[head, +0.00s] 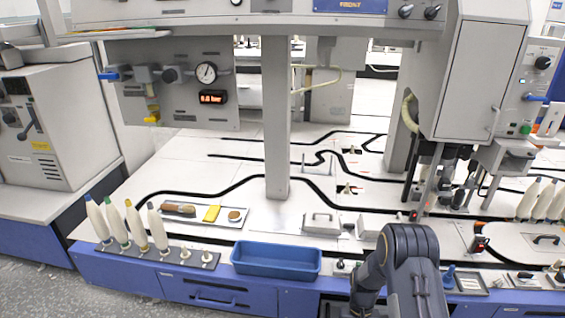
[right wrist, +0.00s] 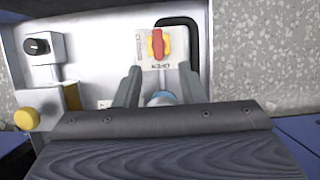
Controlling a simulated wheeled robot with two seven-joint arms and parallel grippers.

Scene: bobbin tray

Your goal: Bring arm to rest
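My right arm (head: 412,262) rises at the bottom of the head view, right of centre, in front of the workbench's front edge. Its gripper is hidden in that view. In the right wrist view my right gripper (right wrist: 161,70) has its two dark fingers spread apart. A round blue and pale part (right wrist: 162,98) shows between them, partly hidden by the dark gripper body; no finger is seen to close on it. Beyond the fingertips is a red knob (right wrist: 158,43) on a yellow and pale plate. My left arm and gripper are not in view.
A blue tray (head: 276,261) lies empty at the bench's front edge. Several bobbins (head: 134,226) stand on a peg strip to its left; more (head: 538,200) stand at far right. The right wrist view shows a yellow button (right wrist: 26,118) and a black knob (right wrist: 38,46).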

